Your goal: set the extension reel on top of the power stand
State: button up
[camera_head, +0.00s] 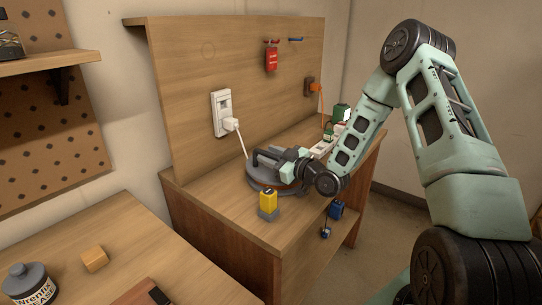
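A round, dark grey disc-shaped object (260,181) lies flat on the wooden workbench; it looks like the extension reel, with a reddish-brown part at its right side. My gripper (268,158) reaches in from the right, low over the disc, and hides part of it. I cannot tell whether the fingers are apart or closed on something. A white strip-like object (321,149) shows behind my forearm; I cannot tell whether it belongs to the power stand. No power stand is clearly identifiable.
A white plug (231,124) sits in the wall outlet, its cord running down to the disc. An orange cord (322,101) hangs from another outlet. A yellow-and-grey block (268,203) stands near the bench's front edge. A green object (341,113) stands at the back right.

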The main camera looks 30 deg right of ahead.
jog(key=shift+r, duration=0.15)
jog(key=b+v, duration=0.2)
jog(key=v, duration=1)
dwell(0.3)
